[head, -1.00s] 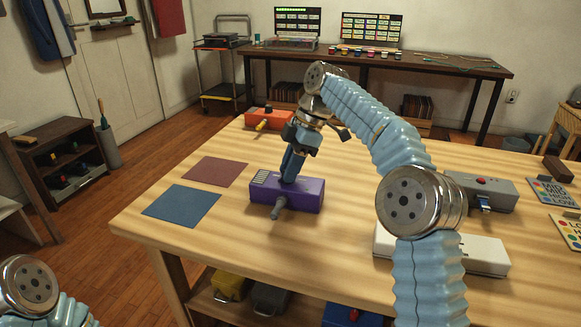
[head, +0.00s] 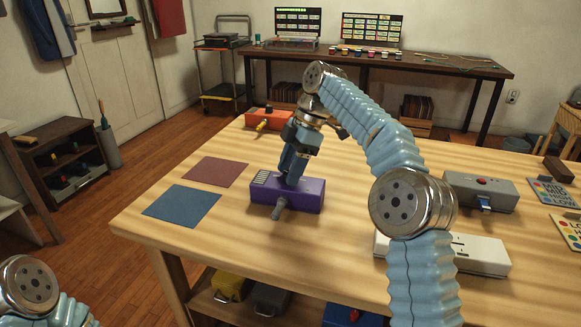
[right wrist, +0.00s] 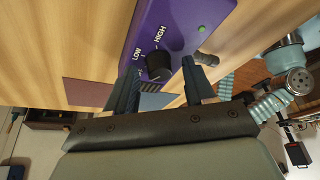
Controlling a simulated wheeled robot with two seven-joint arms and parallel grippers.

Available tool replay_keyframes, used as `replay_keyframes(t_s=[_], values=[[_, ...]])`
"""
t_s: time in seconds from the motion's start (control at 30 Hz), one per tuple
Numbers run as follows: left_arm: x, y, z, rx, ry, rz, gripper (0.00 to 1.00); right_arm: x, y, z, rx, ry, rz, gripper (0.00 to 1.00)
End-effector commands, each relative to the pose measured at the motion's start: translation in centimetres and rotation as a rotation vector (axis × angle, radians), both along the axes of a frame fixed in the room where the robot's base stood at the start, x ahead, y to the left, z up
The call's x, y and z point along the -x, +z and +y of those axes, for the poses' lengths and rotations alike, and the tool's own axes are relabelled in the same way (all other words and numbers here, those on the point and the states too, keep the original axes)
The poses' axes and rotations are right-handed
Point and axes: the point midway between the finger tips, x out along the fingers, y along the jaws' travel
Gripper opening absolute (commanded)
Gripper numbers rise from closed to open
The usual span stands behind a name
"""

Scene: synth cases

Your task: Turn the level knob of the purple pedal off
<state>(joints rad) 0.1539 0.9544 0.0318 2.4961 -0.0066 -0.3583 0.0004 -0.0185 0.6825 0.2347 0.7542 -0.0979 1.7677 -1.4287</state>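The purple pedal (head: 305,196) lies on the wooden table, with a grey plug (head: 280,208) on its near side. In the right wrist view the purple pedal (right wrist: 182,27) shows a black level knob (right wrist: 158,66), a green light and the words LOW and HIGH. Any further mark by the knob is hidden or too small to read. My right gripper (head: 290,180) is over the pedal, pointing down. In the right wrist view its fingers (right wrist: 162,80) stand apart on either side of the knob, with gaps visible. My left gripper is out of view.
A blue mat (head: 181,206) and a dark red mat (head: 215,172) lie left of the pedal. An orange pedal (head: 268,118) is behind it. A grey pedal (head: 480,192) and a white box (head: 482,256) stand to the right, near label cards (head: 553,192).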

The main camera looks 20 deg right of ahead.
Motion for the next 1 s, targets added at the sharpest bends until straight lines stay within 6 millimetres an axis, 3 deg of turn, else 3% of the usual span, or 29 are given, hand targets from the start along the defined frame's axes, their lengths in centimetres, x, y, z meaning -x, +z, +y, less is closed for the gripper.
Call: replay_keyframes(t_s=[0.27, 0.53, 0.8, 1.0], values=[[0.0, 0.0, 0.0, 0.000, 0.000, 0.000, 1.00, 0.0, 0.2, 0.0, 0.000, 0.000, -0.001, 0.54], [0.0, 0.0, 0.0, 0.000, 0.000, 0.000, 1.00, -0.1, 3.1, 0.1, -0.002, -0.001, -0.004, 0.54], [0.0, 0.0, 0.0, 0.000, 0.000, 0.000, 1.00, 5.0, 9.3, 1.5, 0.000, 0.002, -0.005, 0.54], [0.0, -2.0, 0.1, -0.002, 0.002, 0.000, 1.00, 9.7, 11.0, 2.8, 0.001, 0.001, -0.004, 0.54]])
